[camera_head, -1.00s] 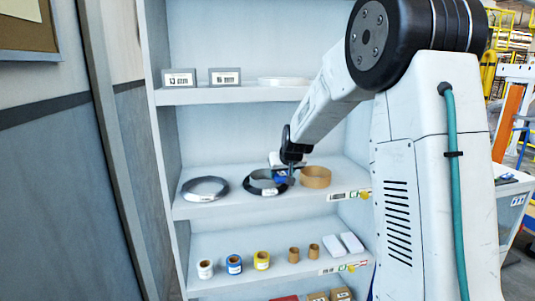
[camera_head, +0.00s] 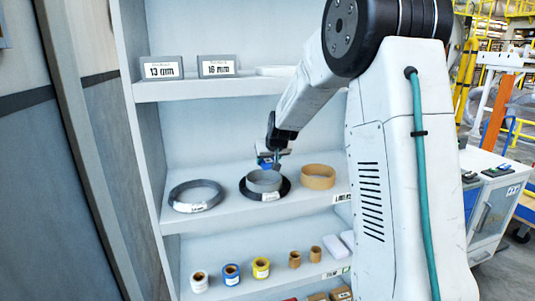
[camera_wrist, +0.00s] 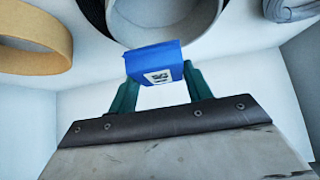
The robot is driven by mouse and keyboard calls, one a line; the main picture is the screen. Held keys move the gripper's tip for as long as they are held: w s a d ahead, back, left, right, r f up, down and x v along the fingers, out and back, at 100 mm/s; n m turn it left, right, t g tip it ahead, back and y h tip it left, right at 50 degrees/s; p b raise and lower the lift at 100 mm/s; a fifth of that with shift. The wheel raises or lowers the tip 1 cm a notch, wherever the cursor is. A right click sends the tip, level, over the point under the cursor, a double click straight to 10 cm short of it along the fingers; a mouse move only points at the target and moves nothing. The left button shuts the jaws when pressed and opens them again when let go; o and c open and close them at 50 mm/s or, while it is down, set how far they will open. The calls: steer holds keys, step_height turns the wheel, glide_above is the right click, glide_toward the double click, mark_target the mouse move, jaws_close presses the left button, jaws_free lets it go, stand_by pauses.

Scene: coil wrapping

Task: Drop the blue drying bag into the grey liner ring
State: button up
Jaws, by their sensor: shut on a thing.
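The blue drying bag (camera_head: 264,160), with a white label, is held in my gripper (camera_head: 274,162). The wrist view shows the blue bag (camera_wrist: 153,62) between the two green fingers of my gripper (camera_wrist: 160,84). The grey liner ring (camera_head: 264,183) stands on the middle shelf, inside a black coil (camera_head: 284,190). In the head view the bag appears just above the ring's far rim; the wrist view shows the grey ring (camera_wrist: 205,18) beyond the bag, cut off by the frame. The bag is outside the ring, and its exact height above the shelf is hard to tell.
A brown ring (camera_head: 318,178) stands to the right of the liner ring and a dark grey coil (camera_head: 196,196) lies to the left. The upper shelf (camera_head: 215,88) is above, with two size signs. Several small rolls stand on the lower shelf.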

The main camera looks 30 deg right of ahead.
mark_target(269, 168)
steer(key=shift+f, duration=1.9)
steer(key=o, duration=1.1)
steer(key=shift+c, duration=0.2)
steer(key=shift+v, duration=3.9)
